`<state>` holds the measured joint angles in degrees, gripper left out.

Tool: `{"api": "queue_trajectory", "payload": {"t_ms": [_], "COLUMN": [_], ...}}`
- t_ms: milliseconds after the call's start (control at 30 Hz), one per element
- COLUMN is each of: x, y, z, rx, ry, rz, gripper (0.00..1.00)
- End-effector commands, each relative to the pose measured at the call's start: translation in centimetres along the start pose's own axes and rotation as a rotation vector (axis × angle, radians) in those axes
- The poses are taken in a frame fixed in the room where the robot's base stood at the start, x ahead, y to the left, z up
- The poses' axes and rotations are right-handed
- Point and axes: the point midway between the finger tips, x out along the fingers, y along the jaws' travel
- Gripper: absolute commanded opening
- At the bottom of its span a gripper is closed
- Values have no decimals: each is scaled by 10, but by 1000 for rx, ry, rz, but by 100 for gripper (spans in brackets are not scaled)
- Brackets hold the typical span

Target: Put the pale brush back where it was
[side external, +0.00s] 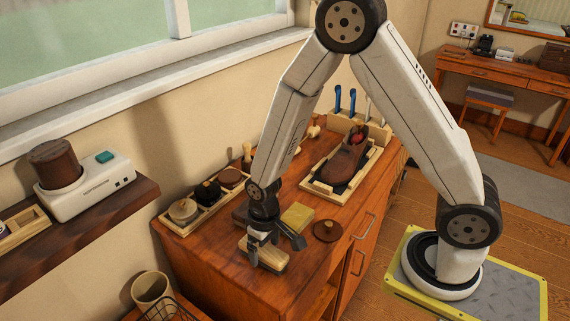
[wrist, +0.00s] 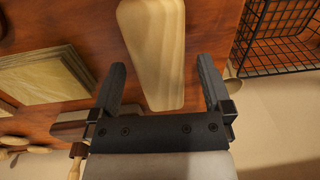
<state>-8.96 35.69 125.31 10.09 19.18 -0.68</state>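The pale brush (side external: 265,257) is a light wooden block with a rounded back, lying near the front left edge of the brown cabinet top (side external: 215,262). In the wrist view the pale brush (wrist: 153,45) runs lengthwise from the top edge down between my fingers, its narrower end toward my palm. My gripper (side external: 272,243) is low over the brush, pointing down. In the wrist view my gripper (wrist: 161,65) is open, with one finger on each side of the brush and gaps to both sides. The brush's underside is hidden.
Beside the brush are a yellow block (side external: 297,216) and a round brown lid (side external: 327,230). A tray of round tins (side external: 183,211) and a shoe tray (side external: 313,187) stand behind.

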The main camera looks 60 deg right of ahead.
Motion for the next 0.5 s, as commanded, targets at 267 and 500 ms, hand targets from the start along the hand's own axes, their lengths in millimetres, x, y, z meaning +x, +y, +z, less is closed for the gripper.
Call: {"api": "queue_trajectory", "payload": {"t_ms": [267,500], "x": [-1,-10], "y": [0,0], "z": [0,0], "rx": [0,0], "ry": [1,1], "rz": [0,0], "gripper": [100,100]}}
